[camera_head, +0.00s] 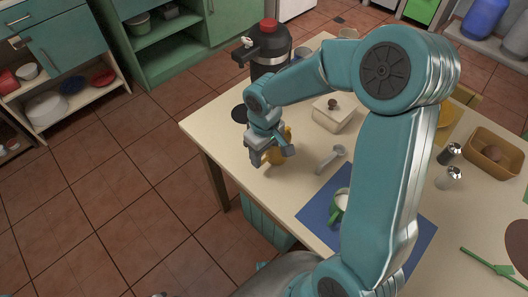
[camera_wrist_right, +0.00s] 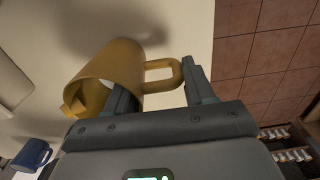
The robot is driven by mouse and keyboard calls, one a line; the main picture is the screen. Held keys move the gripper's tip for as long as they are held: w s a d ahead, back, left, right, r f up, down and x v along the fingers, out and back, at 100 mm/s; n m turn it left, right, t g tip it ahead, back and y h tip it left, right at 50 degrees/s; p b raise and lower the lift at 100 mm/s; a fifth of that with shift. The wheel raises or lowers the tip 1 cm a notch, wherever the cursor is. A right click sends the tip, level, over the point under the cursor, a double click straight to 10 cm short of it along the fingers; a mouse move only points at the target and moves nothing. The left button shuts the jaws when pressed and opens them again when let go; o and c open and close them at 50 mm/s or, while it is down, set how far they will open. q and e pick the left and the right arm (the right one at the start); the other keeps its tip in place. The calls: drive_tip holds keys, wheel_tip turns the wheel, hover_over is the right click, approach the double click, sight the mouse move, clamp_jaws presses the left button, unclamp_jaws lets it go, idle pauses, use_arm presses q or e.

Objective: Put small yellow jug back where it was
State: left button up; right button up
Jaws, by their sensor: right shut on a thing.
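The small yellow jug (camera_head: 278,158) is at my right gripper (camera_head: 272,156), over the left part of the cream table, and is partly hidden by the fingers in the head view. In the wrist view the jug (camera_wrist_right: 112,68) lies sideways across the picture, with its handle (camera_wrist_right: 165,76) between the two fingers of my right gripper (camera_wrist_right: 160,82). The gripper is shut on the jug. A soft shadow shows on the table beside it; I cannot tell how high it is held. My left gripper is not in view.
A white lidded box (camera_head: 332,115) and a grey scoop (camera_head: 332,156) are to the right.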

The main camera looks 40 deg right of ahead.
drive_tip(key=shift+f, duration=0.2)
drive_tip(key=o, duration=1.3)
drive_tip(key=shift+r, duration=0.1)
drive_tip(key=shift+o, duration=0.2)
drive_tip(key=shift+r, duration=0.5)
wheel_tip(320, 180, up, 11)
drive_tip(key=p, duration=0.1)
drive_tip(key=shift+r, duration=0.15)
